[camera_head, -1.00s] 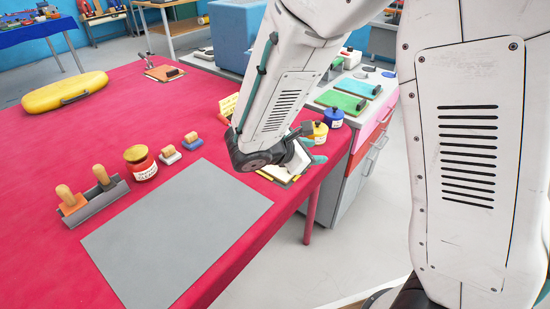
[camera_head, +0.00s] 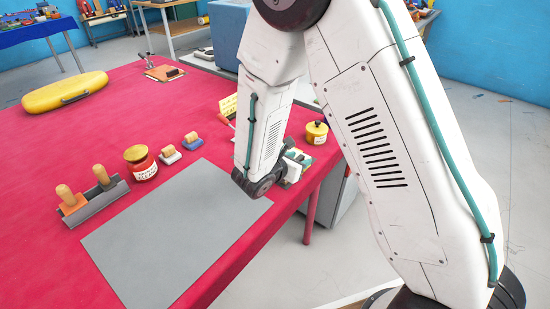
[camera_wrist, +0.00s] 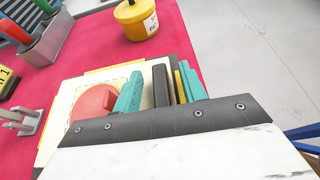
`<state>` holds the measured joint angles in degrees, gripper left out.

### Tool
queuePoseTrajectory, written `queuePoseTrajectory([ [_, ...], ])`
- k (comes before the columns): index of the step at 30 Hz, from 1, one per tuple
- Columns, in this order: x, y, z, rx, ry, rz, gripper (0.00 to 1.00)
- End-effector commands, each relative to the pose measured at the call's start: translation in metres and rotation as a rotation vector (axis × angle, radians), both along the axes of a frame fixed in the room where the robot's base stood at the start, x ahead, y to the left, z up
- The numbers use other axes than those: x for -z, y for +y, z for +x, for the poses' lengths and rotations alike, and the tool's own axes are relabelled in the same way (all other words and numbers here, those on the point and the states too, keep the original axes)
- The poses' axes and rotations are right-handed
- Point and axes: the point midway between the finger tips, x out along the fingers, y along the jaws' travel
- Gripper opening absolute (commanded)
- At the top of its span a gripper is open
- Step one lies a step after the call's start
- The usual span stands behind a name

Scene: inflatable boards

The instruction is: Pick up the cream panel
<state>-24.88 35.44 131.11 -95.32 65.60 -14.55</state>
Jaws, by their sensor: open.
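The cream panel (camera_wrist: 66,108) lies under my gripper in the wrist view, with a red rounded patch (camera_wrist: 95,102) and a dashed outline on it. A black bar (camera_wrist: 160,86) stands out between the two teal fingers of my gripper (camera_wrist: 161,88). The fingers are apart, one on each side of the bar; I cannot tell whether either touches it. My own wrist housing hides the near part of the panel. In the head view my arm hides most of the panel, and my gripper (camera_head: 294,164) shows only partly at the table's right edge.
A yellow jar (camera_head: 317,132) stands just beyond the gripper. A grey mat (camera_head: 175,235) lies clear on the red table (camera_head: 110,130). A red jar (camera_head: 140,163), small blocks and wooden-handled tools stand left.

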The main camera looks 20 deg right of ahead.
Motion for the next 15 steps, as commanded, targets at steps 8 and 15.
queuePoseTrajectory([
  [8, 0.0011, -0.0024, 0.0015, 0.000, -0.001, 0.001, 0.36],
  [15, 0.0008, -0.0018, 0.0016, 0.000, -0.001, 0.001, 0.00],
])
